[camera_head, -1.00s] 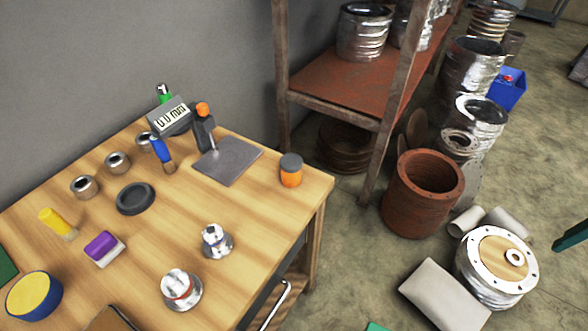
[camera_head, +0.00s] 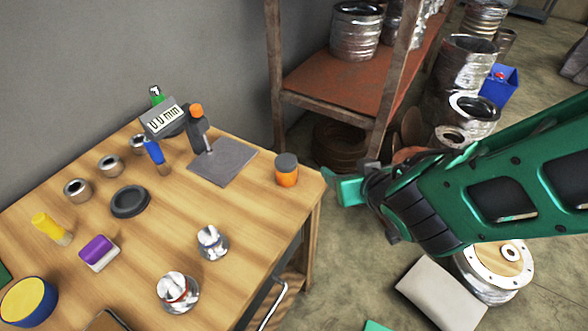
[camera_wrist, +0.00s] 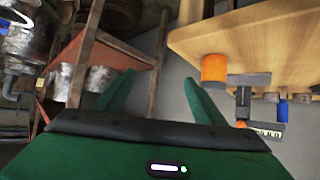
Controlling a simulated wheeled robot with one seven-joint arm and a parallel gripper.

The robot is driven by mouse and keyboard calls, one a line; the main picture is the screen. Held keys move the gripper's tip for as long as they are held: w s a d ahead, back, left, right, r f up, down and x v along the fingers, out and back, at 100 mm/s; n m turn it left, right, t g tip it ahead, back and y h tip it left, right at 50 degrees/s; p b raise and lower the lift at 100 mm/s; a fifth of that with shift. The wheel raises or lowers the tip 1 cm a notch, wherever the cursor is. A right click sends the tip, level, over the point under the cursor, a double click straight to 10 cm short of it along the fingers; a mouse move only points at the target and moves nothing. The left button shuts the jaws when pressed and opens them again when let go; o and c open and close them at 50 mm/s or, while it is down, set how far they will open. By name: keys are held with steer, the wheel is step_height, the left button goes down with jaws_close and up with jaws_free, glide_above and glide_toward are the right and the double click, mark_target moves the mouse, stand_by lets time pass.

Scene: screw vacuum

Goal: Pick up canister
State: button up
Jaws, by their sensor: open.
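The canister (camera_head: 287,177), a small orange cylinder with a dark grey lid, stands upright near the right corner of the wooden table (camera_head: 235,270). In the wrist view the orange canister (camera_wrist: 215,68) shows right of centre at the table's edge, beyond my right-hand finger. My gripper (camera_head: 347,189) is green and reaches in from the right, just off the table's right corner and apart from the canister. In the wrist view my gripper (camera_wrist: 160,95) has its two green fingers spread wide with nothing between them.
A dark plate with a post (camera_head: 222,160) stands left of the canister. Two shiny metal fittings (camera_head: 211,243) are nearer the front. A rusty shelf (camera_head: 335,85) stands behind my gripper. The tabletop around the canister's front side is clear.

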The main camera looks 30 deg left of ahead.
mark_target(287, 168)
steer(key=s+a, duration=0.2)
steer(key=s+a+n+y, duration=0.1)
steer(key=s+a, duration=0.1)
steer(key=a, duration=0.1)
steer(key=s+a+n+g+y, duration=0.1)
steer(key=s+a, duration=0.1)
steer(key=shift+s+a+f, duration=0.25)
steer(key=shift+s+a, duration=0.05)
steer(key=shift+s, duration=0.05)
steer(key=shift+a+f+y, duration=0.15)
steer(key=shift+a+y, duration=0.15)
steer(key=shift+x, duration=5)
steer(key=shift+w+d, duration=0.15)
steer(key=shift+w, duration=0.05)
steer(key=c, duration=1.1)
